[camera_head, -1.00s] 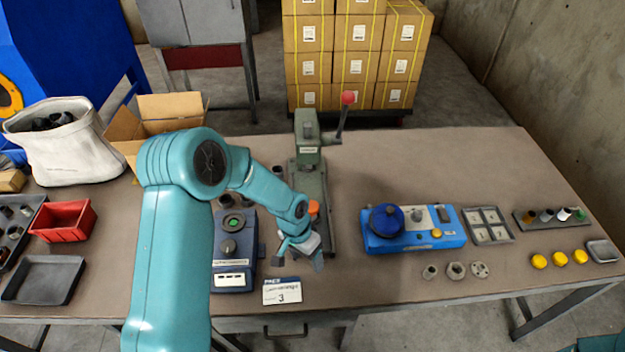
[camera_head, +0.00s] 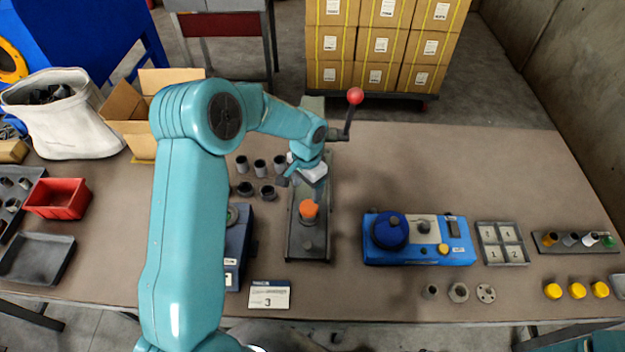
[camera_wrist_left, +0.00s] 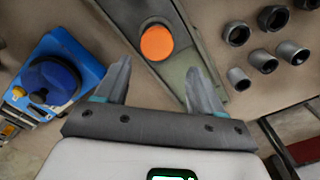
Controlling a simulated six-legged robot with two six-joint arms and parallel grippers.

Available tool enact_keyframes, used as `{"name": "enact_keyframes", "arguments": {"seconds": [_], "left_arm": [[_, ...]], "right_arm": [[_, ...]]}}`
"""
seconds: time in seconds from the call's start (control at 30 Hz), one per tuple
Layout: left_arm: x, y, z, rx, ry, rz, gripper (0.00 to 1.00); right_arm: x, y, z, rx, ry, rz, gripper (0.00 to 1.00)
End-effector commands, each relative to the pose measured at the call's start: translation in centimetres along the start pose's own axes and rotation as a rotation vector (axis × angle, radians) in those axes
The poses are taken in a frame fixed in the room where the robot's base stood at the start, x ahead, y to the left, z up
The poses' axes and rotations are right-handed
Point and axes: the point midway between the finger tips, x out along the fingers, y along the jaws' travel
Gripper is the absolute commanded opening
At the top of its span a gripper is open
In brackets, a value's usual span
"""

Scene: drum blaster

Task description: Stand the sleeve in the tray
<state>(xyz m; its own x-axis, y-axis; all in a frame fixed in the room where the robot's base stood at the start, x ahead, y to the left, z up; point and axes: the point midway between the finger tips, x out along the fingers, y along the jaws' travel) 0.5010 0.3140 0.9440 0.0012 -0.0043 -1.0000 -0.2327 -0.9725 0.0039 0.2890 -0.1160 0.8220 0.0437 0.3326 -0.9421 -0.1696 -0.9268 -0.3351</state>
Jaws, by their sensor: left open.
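Several dark grey sleeves stand in a cluster on the table behind the blue-grey control box; one upright sleeve (camera_head: 260,168) is among the taller ones, and shorter rings (camera_head: 267,192) are in front. They also show at the right of the left wrist view (camera_wrist_left: 264,61). Which one the task means, I cannot tell. My left gripper (camera_head: 301,188) is open and empty above the green press base, right of the sleeves and behind the orange cap (camera_head: 309,209). An empty dark tray (camera_head: 38,258) lies at the far left. My right gripper is out of view.
The green press (camera_head: 308,247) with its red-knobbed lever stands beside my gripper. A red bin (camera_head: 58,198) is left. A blue fixture (camera_head: 418,250), a numbered tray (camera_head: 480,258) and yellow caps (camera_head: 577,291) are right. The table's back right is clear.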

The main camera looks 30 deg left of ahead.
Motion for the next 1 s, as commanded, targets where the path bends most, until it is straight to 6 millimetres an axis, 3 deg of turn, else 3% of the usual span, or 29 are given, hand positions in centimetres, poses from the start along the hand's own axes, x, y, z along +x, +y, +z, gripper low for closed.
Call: {"name": "enact_keyframes", "arguments": {"seconds": [0.27,0.7,1.0], "left_arm": [[1.7,0.3,0.6,0.000,-0.001,0.001,0.68],[7.2,0.4,0.3,0.000,0.000,0.001,0.68],[8.0,0.3,0.1,0.000,0.002,0.000,0.68]], "right_arm": [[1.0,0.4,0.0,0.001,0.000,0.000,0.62],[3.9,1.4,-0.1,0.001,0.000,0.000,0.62],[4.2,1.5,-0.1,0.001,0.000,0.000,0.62]]}}
